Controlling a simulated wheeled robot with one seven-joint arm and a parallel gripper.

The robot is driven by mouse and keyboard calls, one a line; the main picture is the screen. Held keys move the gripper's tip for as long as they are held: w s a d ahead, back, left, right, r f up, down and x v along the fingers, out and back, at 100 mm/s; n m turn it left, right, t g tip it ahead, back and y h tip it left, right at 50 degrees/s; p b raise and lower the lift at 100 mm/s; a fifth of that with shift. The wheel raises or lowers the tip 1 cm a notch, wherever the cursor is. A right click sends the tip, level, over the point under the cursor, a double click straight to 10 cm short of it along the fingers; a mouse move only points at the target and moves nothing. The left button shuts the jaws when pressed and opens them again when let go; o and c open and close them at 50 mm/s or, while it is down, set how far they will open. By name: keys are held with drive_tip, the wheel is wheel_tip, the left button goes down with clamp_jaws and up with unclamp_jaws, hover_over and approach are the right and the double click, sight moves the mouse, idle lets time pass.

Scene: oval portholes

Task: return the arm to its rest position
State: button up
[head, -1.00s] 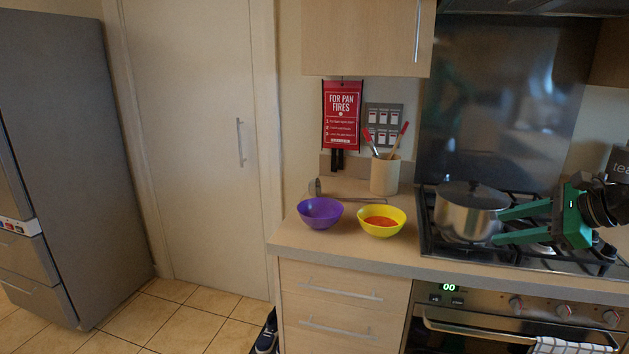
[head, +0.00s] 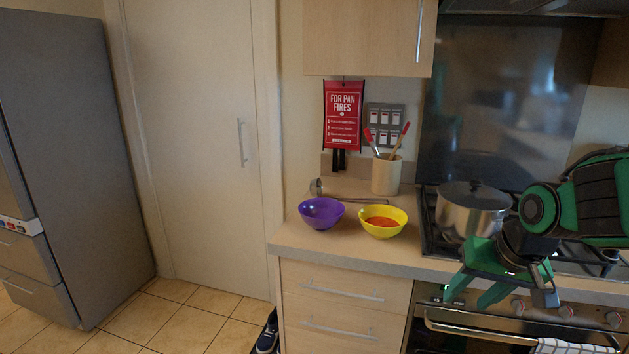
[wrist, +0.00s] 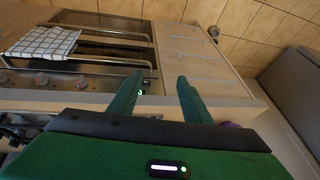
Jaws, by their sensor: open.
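My gripper (head: 470,293), green with two fingers, is in front of the hob at the right of the head view. Its fingers point down and to the left, over the oven's control panel. It also shows in the wrist view (wrist: 157,92), with the fingers spread apart and nothing between them. My green and black arm reaches in from the right edge and covers part of the hob.
A lidded steel pot (head: 472,210) stands on the hob just behind my gripper. A purple bowl (head: 321,213) and a yellow bowl (head: 383,222) with red-orange contents sit on the counter. A ladle (head: 350,199) lies behind them. A checked towel (wrist: 45,42) hangs on the oven handle.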

drive_tip(key=s+d+f+m+g, duration=0.1)
drive_tip(key=s+d+g, duration=0.1)
drive_tip(key=s+d, duration=0.3)
drive_tip(key=s+d+f+m+g, duration=0.1)
drive_tip(key=s+d, duration=0.5)
drive_tip(key=s, duration=0.8)
drive_tip(key=shift+m+g+h, duration=0.3)
drive_tip(key=shift+m+g, duration=0.5)
drive_tip(key=shift+g, duration=0.1)
drive_tip(key=shift+d+f, duration=0.1)
